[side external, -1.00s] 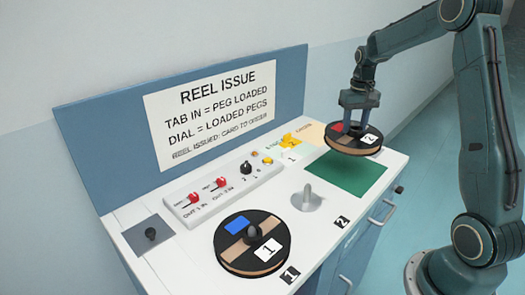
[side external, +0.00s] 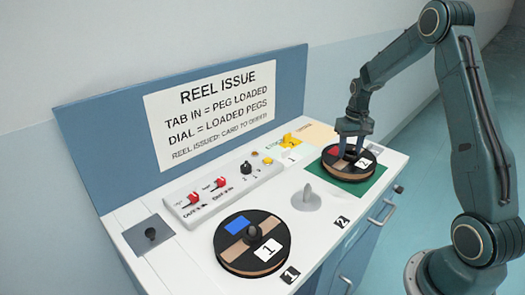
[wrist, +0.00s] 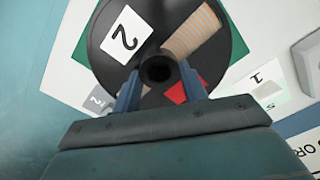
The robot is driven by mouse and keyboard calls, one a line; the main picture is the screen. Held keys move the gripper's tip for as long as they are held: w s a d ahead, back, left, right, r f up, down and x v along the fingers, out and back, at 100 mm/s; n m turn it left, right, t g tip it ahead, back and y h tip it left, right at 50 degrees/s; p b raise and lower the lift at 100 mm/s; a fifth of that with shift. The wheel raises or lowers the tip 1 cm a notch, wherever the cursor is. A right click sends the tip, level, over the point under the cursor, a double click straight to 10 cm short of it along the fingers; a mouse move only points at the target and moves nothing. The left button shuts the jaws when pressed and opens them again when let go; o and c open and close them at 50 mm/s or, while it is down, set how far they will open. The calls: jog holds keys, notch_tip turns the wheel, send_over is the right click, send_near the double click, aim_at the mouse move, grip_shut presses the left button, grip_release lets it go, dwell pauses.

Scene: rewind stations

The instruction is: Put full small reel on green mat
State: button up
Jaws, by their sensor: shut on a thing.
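The small reel (side external: 336,168), black with a red patch, a tan band and a white card marked 2, is over the green mat (side external: 372,186), level and on it or very close to it. The wrist view shows the reel (wrist: 180,20) with its dark hub between my fingers, and a strip of the green mat (wrist: 82,48) beyond its edge. My gripper (side external: 351,152) is shut on this reel from above; it also shows in the wrist view (wrist: 158,88). The side of the mat behind the reel is hidden.
A larger reel (side external: 232,257) with a blue patch and a card marked 1 sits at the front left. An empty grey peg (side external: 306,200) stands between it and the mat. A switch panel (side external: 205,205) and yellow part (side external: 290,140) lie behind.

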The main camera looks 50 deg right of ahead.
jog(key=shift+f, duration=0.65)
jog(key=shift+f, duration=0.15)
jog(key=o, duration=1.4)
jog(key=shift+c, duration=0.2)
notch_tip(320, 180, up, 12)
jog(key=shift+r, duration=0.2)
